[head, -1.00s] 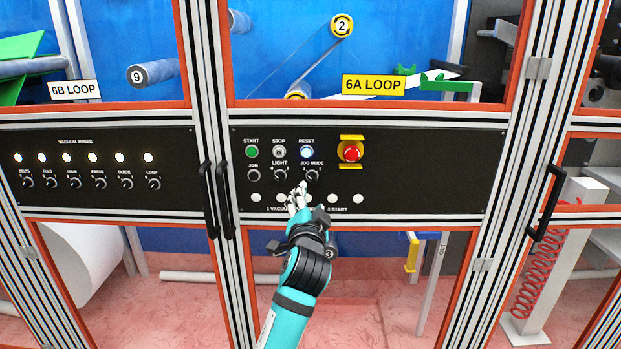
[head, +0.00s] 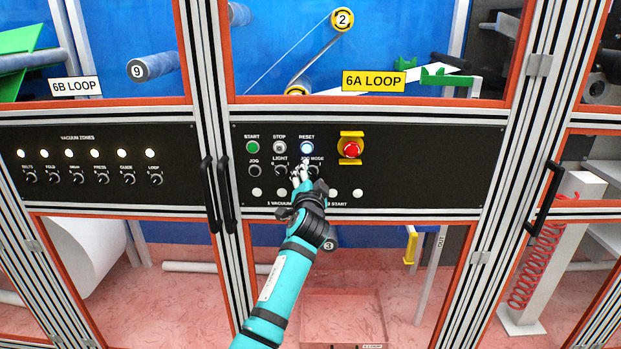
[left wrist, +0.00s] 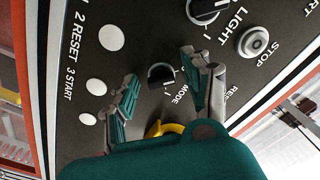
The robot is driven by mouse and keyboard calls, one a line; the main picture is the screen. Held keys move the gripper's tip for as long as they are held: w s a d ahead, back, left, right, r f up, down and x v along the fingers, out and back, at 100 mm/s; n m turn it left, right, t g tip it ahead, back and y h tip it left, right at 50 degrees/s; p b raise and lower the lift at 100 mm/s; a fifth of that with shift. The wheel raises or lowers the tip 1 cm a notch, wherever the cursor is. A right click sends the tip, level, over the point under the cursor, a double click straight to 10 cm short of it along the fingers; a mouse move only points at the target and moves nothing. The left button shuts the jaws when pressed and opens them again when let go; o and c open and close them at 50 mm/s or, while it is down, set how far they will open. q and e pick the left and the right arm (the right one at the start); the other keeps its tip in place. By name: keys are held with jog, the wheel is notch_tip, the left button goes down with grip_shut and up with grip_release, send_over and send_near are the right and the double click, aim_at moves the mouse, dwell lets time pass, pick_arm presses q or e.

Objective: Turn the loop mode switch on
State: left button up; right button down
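Under the yellow 6A LOOP sign, a black panel (head: 420,170) carries a small black rotary knob (head: 314,171) below the white RESET button. Its label reads MODE, the word before it partly covered now. In the left wrist view the knob (left wrist: 160,75) sits between my fingers, its white pointer line hard to read. My left gripper (head: 299,174) is at the panel, also in the left wrist view (left wrist: 161,72), open, with a finger on either side of the knob. I cannot tell whether they touch it. A separate knob labelled LOOP (head: 155,179) is on the left panel.
The LIGHT knob (head: 280,170) and STOP button (head: 279,147) are close beside my fingers. A red emergency button (head: 351,150) with yellow guards is to the right. Several white buttons lie below. Black door handles (head: 226,190) stick out at left.

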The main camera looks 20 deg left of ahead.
pick_arm(q)
grip_shut()
jog(key=shift+m+p, duration=0.3)
jog(key=shift+m, duration=0.1)
jog(key=m+p, duration=0.1)
jog(key=m, duration=0.2)
jog(key=shift+r+p, duration=0.2)
jog(key=shift+p, duration=0.1)
jog(key=m+p, duration=0.3)
jog(key=m, duration=0.2)
jog(key=shift+a+r, duration=0.1)
jog(key=m+p, duration=0.3)
jog(key=m, duration=0.2)
jog(key=shift+r+m, duration=0.1)
jog(key=shift+m, duration=0.3)
jog(key=shift+m+p, duration=1)
jog(key=shift+m, duration=0.7)
